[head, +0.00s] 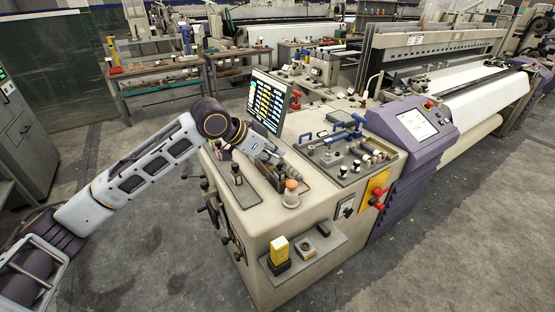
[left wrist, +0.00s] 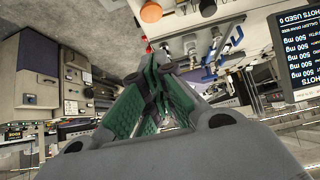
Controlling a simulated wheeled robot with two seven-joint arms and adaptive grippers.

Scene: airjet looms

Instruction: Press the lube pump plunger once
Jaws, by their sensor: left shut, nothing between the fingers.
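The likely lube pump plunger, a round orange knob on a pale base (head: 291,187), stands on top of the beige machine cabinet near its front edge. In the left wrist view an orange knob (left wrist: 151,12) shows at the top edge, beyond the fingertips. My left gripper (head: 286,170) is shut and empty, a little above and behind the orange knob; whether they touch cannot be told. In the left wrist view its green-padded fingers (left wrist: 163,66) meet at the tips. My right gripper is not in view.
A display screen (head: 268,101) stands behind my left gripper; in the left wrist view it (left wrist: 300,50) reads "SHOTS USED 0". A tray of fittings with blue handles (head: 345,155) lies to the right. A purple control panel (head: 415,125) stands beyond. A front shelf holds a yellow block (head: 279,249).

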